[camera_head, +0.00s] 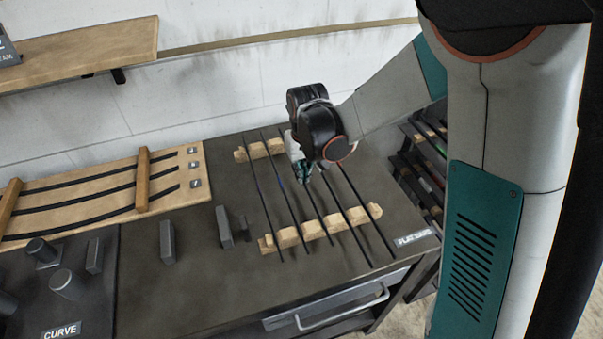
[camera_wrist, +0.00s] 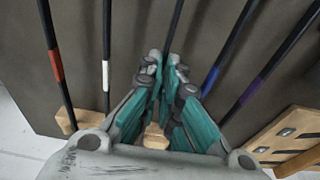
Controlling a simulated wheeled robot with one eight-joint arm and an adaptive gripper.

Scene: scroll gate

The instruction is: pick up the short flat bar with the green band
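Several thin dark flat bars lie side by side across two wooden supports on the dark bench. My gripper (camera_head: 303,178) is pointed down at the middle bar. In the wrist view the teal fingers (camera_wrist: 167,72) close in on both sides of this middle bar (camera_wrist: 177,18), which runs between them. No band shows on it; the fingers hide part of its length, so I cannot see any green. The neighbouring bars carry a blue band (camera_wrist: 211,81), a purple band (camera_wrist: 253,91), a white band (camera_wrist: 107,74) and a red-orange band (camera_wrist: 56,65).
The front wooden support (camera_head: 313,229) and rear support (camera_head: 258,150) hold the bars. Small dark upright blocks (camera_head: 224,228) stand to the left. A wooden board with curved strips (camera_head: 80,205) lies farther left. The neighbouring bars are close on both sides.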

